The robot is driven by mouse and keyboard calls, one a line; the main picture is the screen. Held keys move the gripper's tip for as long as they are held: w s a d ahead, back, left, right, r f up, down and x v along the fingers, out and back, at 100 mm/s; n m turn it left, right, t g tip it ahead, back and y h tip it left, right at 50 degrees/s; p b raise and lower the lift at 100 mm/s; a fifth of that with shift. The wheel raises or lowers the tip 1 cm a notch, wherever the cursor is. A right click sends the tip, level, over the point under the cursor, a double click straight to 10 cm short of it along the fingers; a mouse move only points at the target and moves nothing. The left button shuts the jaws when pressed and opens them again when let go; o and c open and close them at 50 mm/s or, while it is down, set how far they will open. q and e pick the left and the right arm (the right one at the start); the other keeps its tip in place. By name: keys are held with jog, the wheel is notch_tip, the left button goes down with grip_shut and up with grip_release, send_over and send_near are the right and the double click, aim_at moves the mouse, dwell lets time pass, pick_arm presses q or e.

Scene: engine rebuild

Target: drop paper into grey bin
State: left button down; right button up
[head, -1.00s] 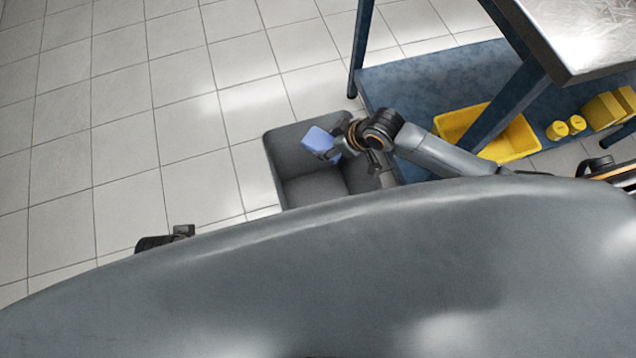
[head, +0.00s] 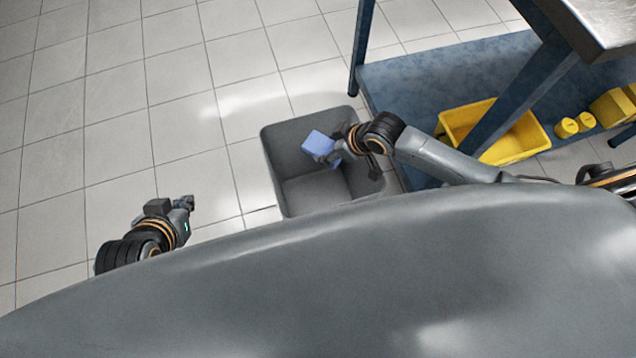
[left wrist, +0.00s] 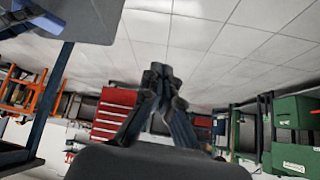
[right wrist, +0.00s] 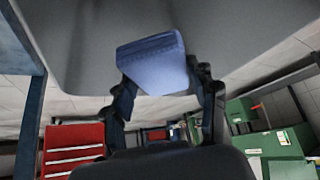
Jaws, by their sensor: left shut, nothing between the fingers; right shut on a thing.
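The blue folded paper (head: 319,144) is in my right gripper (head: 332,155), held over the opening of the grey bin (head: 273,165). In the right wrist view the paper (right wrist: 152,62) sits between the two fingers of my right gripper (right wrist: 163,85), with the grey bin wall (right wrist: 235,30) behind it. My left gripper (head: 188,203) is left of the bin, over the floor, apart from it. In the left wrist view the fingers of my left gripper (left wrist: 158,78) are together with nothing between them.
A blue bench with a lower shelf (head: 410,75) stands right of the bin. On it are a yellow tray (head: 525,140) and yellow cylinders (head: 575,124). A red tool cabinet (left wrist: 112,112) and green cases (left wrist: 296,112) stand farther off. The tiled floor at left is clear.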

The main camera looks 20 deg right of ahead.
pick_arm(q)
jog(key=shift+w+d+r+t, duration=0.2)
jog(key=shift+w+r+t, duration=0.1)
jog(key=shift+w, duration=0.25)
jog(key=shift+w+d+r+t, duration=0.2)
jog(key=shift+w+t, duration=0.1)
jog(key=shift+w, duration=0.25)
pick_arm(e)
jog(key=shift+f, duration=0.35)
jog(key=o, duration=1.2)
jog(key=v, duration=1.2)
